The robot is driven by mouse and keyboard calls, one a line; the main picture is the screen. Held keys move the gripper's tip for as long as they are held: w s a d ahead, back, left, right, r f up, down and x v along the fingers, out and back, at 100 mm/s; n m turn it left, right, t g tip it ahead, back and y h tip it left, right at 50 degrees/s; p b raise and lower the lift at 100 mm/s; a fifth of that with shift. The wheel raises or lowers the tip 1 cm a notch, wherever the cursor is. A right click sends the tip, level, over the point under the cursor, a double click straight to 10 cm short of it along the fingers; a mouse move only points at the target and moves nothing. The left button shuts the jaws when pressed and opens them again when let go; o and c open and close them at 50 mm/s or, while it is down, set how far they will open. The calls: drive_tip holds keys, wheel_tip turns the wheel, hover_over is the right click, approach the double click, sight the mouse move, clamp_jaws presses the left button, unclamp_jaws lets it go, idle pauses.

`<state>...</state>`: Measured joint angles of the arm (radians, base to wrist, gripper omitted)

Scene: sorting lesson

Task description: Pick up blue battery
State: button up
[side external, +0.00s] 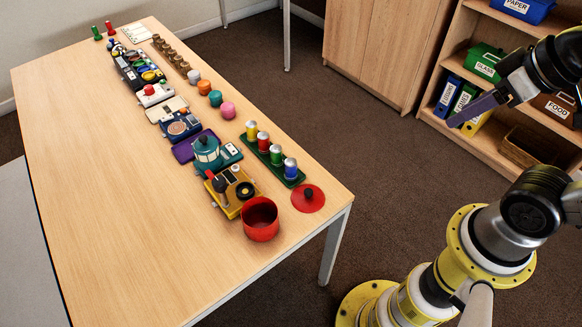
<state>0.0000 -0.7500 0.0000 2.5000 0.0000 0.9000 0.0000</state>
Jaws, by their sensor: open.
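The blue battery (291,171) stands upright at the near end of a dark green tray (278,172) on the table. Yellow (251,131), red (263,141) and green (276,156) batteries stand in a row beside it, each with a silvery top. My gripper (456,119) is at the upper right, off the table and well apart from the batteries, in front of the shelf. It is open, with nothing visible in it. One finger hides most of the other from this side.
A red pot (261,220), its red lid (308,197) and a yellow box (235,193) are near the tray. Coloured knobs (216,98) and several devices line the table (110,200) behind. The table's left side is clear. A shelf (490,141) holds bins.

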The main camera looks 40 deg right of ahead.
drive_tip(key=shift+o, duration=0.5)
